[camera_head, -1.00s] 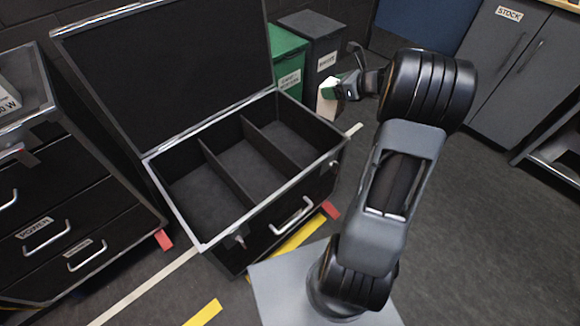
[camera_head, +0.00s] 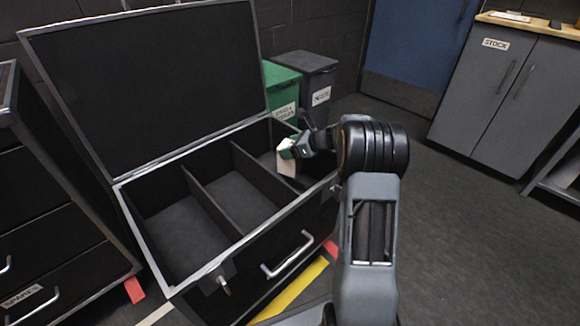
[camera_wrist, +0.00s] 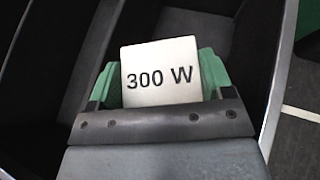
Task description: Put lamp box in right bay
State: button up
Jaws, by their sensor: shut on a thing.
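The lamp box is a small whitish box (camera_head: 287,163) with a "300 W" label, which faces the camera in the wrist view (camera_wrist: 160,73). My gripper (camera_head: 288,150) has green fingers and is shut on the box; the fingers flank it in the wrist view (camera_wrist: 160,88). The open black case (camera_head: 236,246) has a raised lid and two dividers making three bays. My arm hides part of the case's right end.
A green bin (camera_head: 283,88) and a dark grey bin (camera_head: 318,80) stand behind the case's right end. A black drawer cabinet (camera_head: 50,225) is at the left. A grey STOCK cabinet (camera_head: 490,95) is at the back right. The floor (camera_head: 445,220) right of my arm is clear.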

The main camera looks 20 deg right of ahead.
aim_at(291, 162)
jog(key=shift+f+b, duration=1.15)
jog(key=shift+f, duration=1.55)
jog(key=shift+f, duration=0.15)
jog(key=shift+f+b, duration=0.3)
jog(key=shift+f, duration=0.2)
jog(key=o, duration=0.9)
jog(key=shift+r, duration=0.15)
jog(key=p+v, duration=0.3)
jog(key=v, duration=0.5)
jog(key=shift+r+p, duration=0.35)
jog(key=shift+p, duration=0.05)
jog(key=shift+w+a, duration=0.1)
